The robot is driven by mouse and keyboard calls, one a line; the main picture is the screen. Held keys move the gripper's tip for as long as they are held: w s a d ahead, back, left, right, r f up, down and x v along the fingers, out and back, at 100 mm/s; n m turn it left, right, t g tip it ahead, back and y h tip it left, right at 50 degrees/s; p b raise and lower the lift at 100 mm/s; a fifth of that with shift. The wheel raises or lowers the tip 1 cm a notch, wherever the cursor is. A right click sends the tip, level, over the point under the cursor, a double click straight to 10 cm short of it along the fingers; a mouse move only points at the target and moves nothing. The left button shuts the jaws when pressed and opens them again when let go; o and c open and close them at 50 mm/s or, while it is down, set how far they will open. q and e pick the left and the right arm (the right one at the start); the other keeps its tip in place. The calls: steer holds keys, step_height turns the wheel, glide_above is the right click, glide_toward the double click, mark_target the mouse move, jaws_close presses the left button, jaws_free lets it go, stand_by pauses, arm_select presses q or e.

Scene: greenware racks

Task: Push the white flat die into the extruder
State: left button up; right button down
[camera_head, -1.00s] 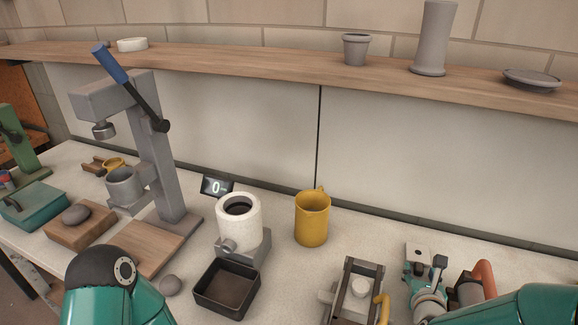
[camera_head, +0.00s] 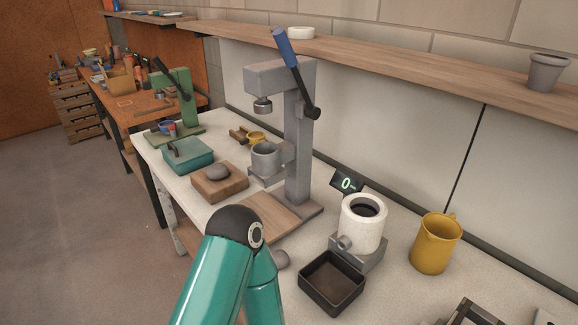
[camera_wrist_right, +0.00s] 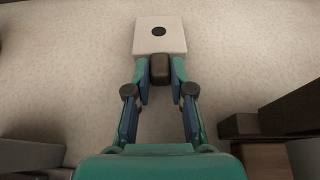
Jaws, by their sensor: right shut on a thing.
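The white flat die (camera_wrist_right: 174,43) is a pale square plate with a round dark hole, at the top of the right wrist view. A dark brown block (camera_wrist_right: 159,68) like a handle joins its near edge. My right gripper (camera_wrist_right: 160,77) is shut on this block and holds the die ahead of it. A grey lever press (camera_head: 297,150) with a blue handle stands in the middle of the head view and looks like the extruder. Its grey barrel (camera_head: 265,158) sits low on the front; the lever is raised. My left arm shows, but its gripper does not.
A wooden board (camera_head: 262,222) lies before the press. To its right stand a white cylinder (camera_head: 352,235) on a grey base, a black tray (camera_head: 331,283) and a yellow mug (camera_head: 435,243). A brown block (camera_head: 219,185) and teal box (camera_head: 188,154) stand left.

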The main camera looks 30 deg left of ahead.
steer(key=shift+w+r+p, duration=0.15)
steer(key=shift+r+p, duration=0.15)
steer(key=shift+r, duration=0.5)
steer(key=shift+r+p, duration=0.5)
steer(key=shift+r, duration=1.25)
steer(key=shift+w, duration=0.1)
